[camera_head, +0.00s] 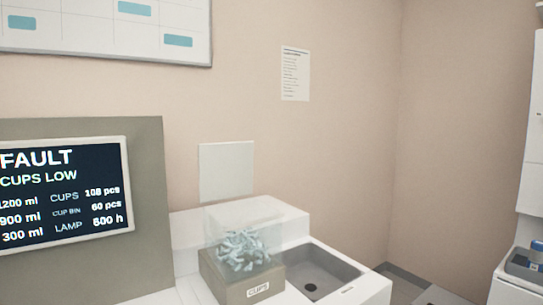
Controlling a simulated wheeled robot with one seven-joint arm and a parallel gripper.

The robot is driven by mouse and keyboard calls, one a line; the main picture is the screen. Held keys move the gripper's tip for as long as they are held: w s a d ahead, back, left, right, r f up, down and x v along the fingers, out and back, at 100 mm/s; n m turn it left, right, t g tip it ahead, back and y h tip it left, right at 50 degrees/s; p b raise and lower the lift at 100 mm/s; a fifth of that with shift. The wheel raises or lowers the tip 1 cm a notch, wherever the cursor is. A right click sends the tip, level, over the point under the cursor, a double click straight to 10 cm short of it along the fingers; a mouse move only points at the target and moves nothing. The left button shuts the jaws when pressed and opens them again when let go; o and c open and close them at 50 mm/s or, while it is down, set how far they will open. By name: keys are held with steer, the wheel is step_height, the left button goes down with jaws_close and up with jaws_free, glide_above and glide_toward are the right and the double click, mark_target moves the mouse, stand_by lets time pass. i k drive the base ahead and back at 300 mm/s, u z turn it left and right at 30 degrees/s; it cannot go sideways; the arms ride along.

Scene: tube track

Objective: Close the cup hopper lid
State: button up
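The cup hopper (228,278) is a grey-brown box labelled CUPS with clear upper walls, in the lower middle of the head view. A heap of pale blue pieces (243,250), apparently the cups, shows through the clear walls. A pale, nearly square panel (226,171) stands upright just above and behind the hopper. It looks like the hopper lid standing open, but its hinge cannot be made out. My gripper is not in view.
A grey sink basin (318,273) is set in the white counter right of the hopper. A grey-green panel (146,180) with a screen (66,193) reading FAULT, CUPS LOW stands at left. White cabinets (532,150) are at far right. The space above the hopper is clear.

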mark_target(226, 169)
steer(key=z, duration=0.6)
steer(key=k, duration=0.8)
steer(key=z, duration=0.6)
steer(key=i, duration=0.55)
steer(key=u, duration=0.75)
steer(key=i, duration=1.05)
steer(key=u, duration=1)
steer(key=i, duration=0.35)
steer(key=u, duration=0.05)
